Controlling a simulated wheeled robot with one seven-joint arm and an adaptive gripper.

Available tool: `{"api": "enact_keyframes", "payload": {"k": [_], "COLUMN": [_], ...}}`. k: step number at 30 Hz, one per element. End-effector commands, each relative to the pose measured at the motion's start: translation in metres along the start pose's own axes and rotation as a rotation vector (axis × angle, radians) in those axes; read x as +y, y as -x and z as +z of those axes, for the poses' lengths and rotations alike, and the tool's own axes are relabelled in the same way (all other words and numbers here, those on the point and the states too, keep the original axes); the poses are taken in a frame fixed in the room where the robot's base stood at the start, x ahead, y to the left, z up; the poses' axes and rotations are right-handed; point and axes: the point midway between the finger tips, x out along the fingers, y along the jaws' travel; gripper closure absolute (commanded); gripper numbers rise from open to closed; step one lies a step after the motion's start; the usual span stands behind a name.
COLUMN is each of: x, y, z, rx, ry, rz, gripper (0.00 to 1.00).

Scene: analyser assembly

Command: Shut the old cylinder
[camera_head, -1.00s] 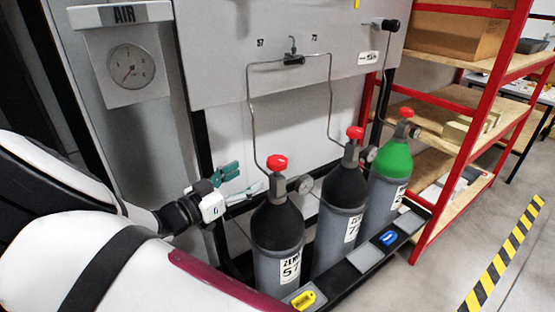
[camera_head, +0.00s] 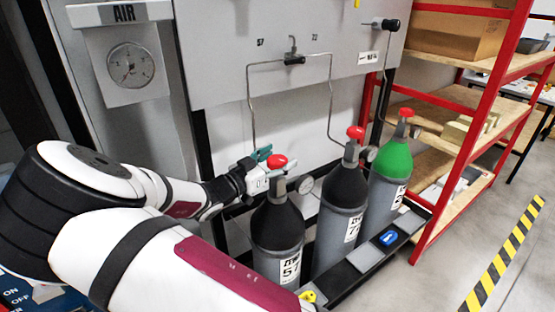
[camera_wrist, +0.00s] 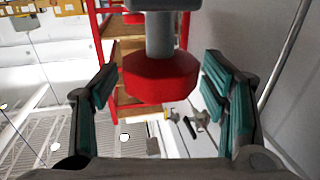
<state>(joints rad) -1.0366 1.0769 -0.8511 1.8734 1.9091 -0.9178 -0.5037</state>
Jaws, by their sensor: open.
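The nearest cylinder (camera_head: 277,228), grey with a black shoulder and a label reading 57, stands upright at the left of the row. Its red valve knob (camera_head: 277,161) is on top, with a small gauge beside it. My gripper (camera_head: 263,160) is at this knob, coming from the left. In the wrist view the red knob (camera_wrist: 160,78) sits between the teal-padded fingers of my gripper (camera_wrist: 158,95), with a gap on both sides. The jaws are open. A similar black-shouldered cylinder (camera_head: 341,218) with a red knob stands to its right.
A green-topped cylinder (camera_head: 390,180) stands at the right end of the row. Thin pipes (camera_head: 252,110) rise to the grey panel (camera_head: 225,60). A blue tag (camera_head: 388,237) and a yellow tag (camera_head: 308,296) lie on the front rail. A red-framed shelf (camera_head: 480,110) stands to the right.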

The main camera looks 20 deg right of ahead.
Motion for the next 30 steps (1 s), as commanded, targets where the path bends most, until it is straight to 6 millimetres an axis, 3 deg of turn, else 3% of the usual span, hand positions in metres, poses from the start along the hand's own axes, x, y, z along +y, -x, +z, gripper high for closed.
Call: {"api": "enact_keyframes", "payload": {"k": [2, 3, 9, 17, 30], "x": [-0.0001, -0.0001, -0.0001, -0.0022, -0.0025], "y": [0.0001, 0.0002, 0.0003, -0.0009, -0.0021], "z": [0.0000, 0.0000, 0.0000, 0.0016, 0.0032], "rx": [0.000, 0.000, 0.000, 0.001, 0.000], "ry": [0.000, 0.000, 0.000, -0.005, -0.005], "rz": [0.000, 0.000, 0.000, 0.031, 0.344], "gripper": [0.33, 0.37, 0.82, 0.82, 0.82]}}
